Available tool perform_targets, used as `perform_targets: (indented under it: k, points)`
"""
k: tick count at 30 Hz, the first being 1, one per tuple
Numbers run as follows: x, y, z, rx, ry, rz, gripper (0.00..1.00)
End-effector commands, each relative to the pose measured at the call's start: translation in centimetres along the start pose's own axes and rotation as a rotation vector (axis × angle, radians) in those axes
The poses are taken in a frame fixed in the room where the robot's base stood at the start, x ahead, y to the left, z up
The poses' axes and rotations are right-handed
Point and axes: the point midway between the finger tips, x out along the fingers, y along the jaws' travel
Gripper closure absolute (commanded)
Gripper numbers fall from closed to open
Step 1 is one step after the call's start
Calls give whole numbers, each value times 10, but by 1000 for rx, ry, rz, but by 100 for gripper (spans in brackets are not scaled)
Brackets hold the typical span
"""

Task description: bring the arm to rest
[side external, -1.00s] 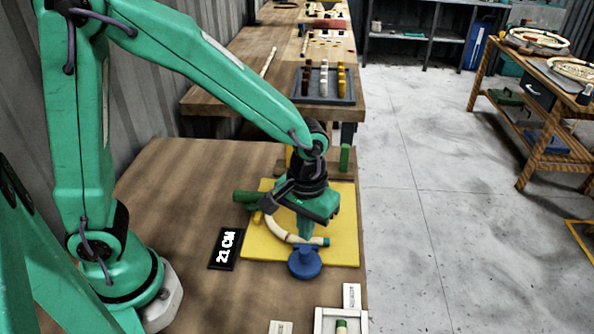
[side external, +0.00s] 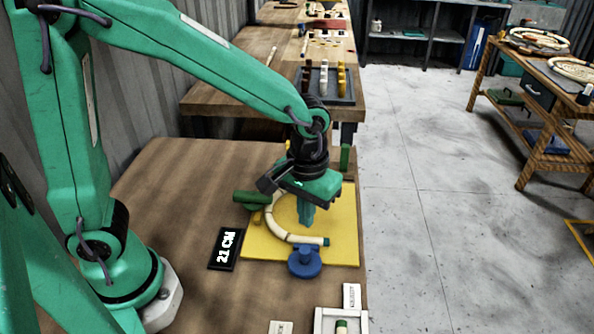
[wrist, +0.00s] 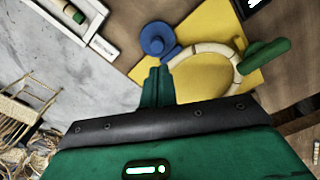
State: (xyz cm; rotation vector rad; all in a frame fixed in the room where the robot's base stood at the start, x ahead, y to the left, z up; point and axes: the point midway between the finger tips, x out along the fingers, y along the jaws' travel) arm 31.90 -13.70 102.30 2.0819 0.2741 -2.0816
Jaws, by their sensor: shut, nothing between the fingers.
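My gripper (side external: 306,212) is above the yellow board, its green fingers together with nothing between them. In the wrist view the shut fingers (wrist: 157,88) point toward the board's edge, near the blue round piece. The pale curved rattan (side external: 276,226) lies bent on the yellow board (side external: 342,225). Its lower end has a teal tip beside the blue round piece (side external: 304,262), and a green cylinder (side external: 250,197) sits near its other end. In the wrist view the rattan (wrist: 205,49) is apart from my fingers in the picture's upper middle.
A black display reading "21 CM" (side external: 225,249) lies left of the board. A white tray (side external: 320,320) with a green-tipped piece stands at the table's front edge. A green upright block (side external: 345,157) stands behind the board. The wooden table (side external: 170,200) is clear at left.

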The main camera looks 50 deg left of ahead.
Motion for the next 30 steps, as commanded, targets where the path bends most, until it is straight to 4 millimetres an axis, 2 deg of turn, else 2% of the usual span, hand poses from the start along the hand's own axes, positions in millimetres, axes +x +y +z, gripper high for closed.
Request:
perform_targets:
  k: [11, 17, 23, 30]
  points:
    - [-1, 0, 0, 0, 1, 1, 100]
    - [-11, -9, 0, 10, 21, 15, 100]
    - [-33, -30, 0, 41, 75, 49, 100]
    - [-65, -66, 7, 94, 172, 86, 100]
